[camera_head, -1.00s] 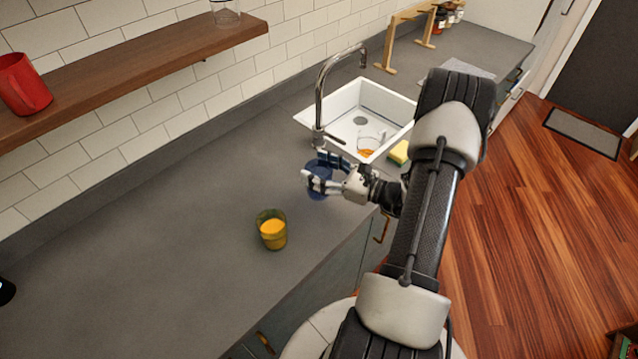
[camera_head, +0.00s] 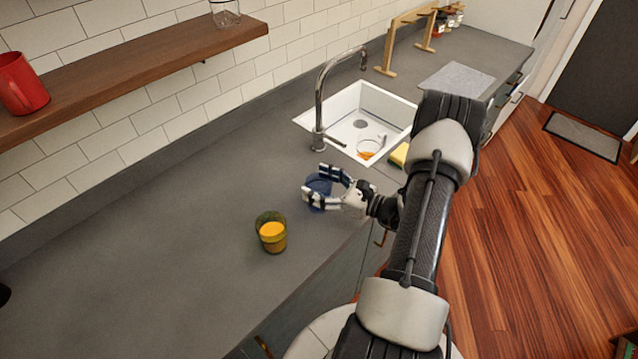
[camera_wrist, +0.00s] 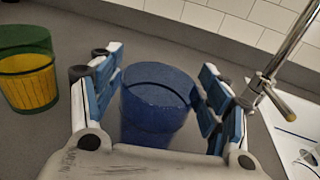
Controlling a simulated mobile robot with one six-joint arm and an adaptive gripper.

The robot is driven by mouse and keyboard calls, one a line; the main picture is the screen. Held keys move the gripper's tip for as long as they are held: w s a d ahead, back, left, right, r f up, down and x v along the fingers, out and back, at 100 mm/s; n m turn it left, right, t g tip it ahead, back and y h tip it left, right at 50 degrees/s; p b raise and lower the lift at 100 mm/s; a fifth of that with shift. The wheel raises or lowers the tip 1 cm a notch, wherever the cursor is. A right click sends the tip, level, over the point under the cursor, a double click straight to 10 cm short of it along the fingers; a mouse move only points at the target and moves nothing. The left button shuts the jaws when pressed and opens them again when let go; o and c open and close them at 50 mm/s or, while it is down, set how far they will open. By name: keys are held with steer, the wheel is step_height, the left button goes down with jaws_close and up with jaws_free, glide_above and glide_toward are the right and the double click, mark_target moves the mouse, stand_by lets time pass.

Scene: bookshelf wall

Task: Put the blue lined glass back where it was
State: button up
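The blue glass (camera_head: 319,184) stands upright on the grey counter (camera_head: 170,240), just in front of the sink. In the wrist view the blue glass (camera_wrist: 155,105) is between the fingers of my gripper (camera_wrist: 158,72). The fingers are spread, with a gap visible on the left and little or none on the right. In the head view my gripper (camera_head: 316,182) is low at the counter around the glass. Whether a finger touches the glass is unclear. The lower part of the glass is hidden by my gripper in the wrist view.
A green glass with yellow contents (camera_head: 271,232) stands to the left of the blue glass. The sink (camera_head: 345,130) with a tap (camera_head: 319,105) and a glass with orange contents (camera_head: 369,149) lies behind. A yellow sponge (camera_head: 399,154) is at its right. The left counter is clear.

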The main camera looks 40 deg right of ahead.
steer(key=shift+o, duration=0.9)
steer(key=shift+r, duration=0.15)
steer(key=shift+s+d+r, duration=0.1)
steer(key=shift+s, duration=0.1)
steer(key=p+v, duration=0.1)
steer(key=v, duration=1)
steer(key=shift+s, duration=0.3)
